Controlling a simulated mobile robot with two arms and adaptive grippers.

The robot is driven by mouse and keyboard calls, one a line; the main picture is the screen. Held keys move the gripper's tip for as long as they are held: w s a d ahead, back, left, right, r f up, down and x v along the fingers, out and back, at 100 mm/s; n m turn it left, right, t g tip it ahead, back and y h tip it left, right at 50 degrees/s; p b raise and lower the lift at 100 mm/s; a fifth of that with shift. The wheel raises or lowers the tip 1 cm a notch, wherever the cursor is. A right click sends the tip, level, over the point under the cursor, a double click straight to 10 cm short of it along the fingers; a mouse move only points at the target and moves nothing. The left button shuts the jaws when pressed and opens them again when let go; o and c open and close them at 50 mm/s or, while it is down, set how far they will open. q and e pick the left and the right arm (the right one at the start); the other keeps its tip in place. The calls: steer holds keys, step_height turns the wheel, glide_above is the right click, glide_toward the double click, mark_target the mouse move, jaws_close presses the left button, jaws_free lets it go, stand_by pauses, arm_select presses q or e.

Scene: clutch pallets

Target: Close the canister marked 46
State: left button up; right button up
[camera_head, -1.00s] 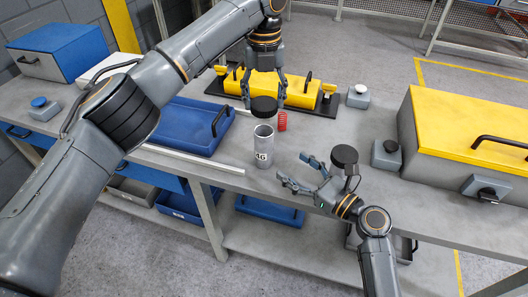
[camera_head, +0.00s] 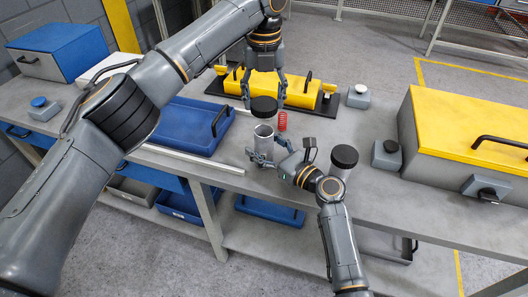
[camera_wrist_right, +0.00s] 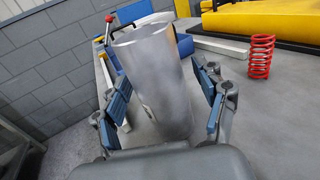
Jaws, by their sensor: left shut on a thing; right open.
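The grey canister (camera_head: 263,133) stands open-topped near the front of the bench; its 46 mark is now hidden behind my right gripper. In the right wrist view the canister (camera_wrist_right: 158,75) stands between the fingers. My left gripper (camera_head: 264,100) is shut on a black lid (camera_head: 263,108), held above the canister's open mouth and apart from it in height. My right gripper (camera_head: 266,152) is open, with its fingers on either side of the canister's body; it also shows in the wrist view (camera_wrist_right: 162,98), with a visible gap at the right finger.
A second canister with a black lid (camera_head: 344,157) stands to the right, close behind my right arm. A red spring (camera_head: 282,121) stands just right of the open canister. A blue tray (camera_head: 190,127) lies left, and a yellow-lidded case (camera_head: 468,120) right.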

jaws_close()
arm_select(q)
steer(key=shift+f, duration=2.45)
steer(key=shift+f, duration=0.9)
steer(key=shift+f, duration=0.6)
